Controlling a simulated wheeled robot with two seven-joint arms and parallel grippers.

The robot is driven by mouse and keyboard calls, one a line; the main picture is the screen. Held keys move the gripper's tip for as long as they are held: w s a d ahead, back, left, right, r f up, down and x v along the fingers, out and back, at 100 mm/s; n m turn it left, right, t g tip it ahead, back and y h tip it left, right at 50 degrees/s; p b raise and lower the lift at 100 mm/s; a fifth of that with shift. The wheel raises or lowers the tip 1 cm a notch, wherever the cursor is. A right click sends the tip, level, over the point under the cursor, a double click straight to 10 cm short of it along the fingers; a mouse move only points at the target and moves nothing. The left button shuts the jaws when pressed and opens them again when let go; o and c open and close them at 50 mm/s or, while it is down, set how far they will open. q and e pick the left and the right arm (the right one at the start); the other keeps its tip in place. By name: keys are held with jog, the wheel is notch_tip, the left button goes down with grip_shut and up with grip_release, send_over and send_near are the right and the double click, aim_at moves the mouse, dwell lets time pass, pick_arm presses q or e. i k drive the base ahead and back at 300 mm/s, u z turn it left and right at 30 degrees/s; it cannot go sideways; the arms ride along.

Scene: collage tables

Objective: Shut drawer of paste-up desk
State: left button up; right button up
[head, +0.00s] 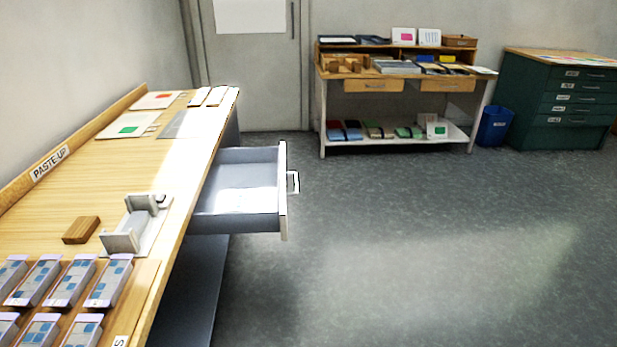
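The paste-up desk (110,180) runs along the left wall, with a "PASTE-UP" label on its raised back edge. Its grey drawer (236,211) stands pulled out to the right, over the open floor. Neither of my grippers is in the head view.
Blue-topped stacks (62,282), a wooden block (81,230) and a grey holder (136,225) are on the desk. A wooden workbench (400,77), blue bin (494,126) and green cabinet (560,100) stand at the back. The grey floor (420,240) right of the drawer is clear.

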aim_at(264, 171)
jog(key=z, duration=0.4)
jog(key=i, duration=1.8)
jog(key=u, duration=2.3)
jog(key=k, duration=0.4)
jog(key=z, duration=0.7)
jog(key=i, duration=0.2)
jog(key=u, duration=0.05)
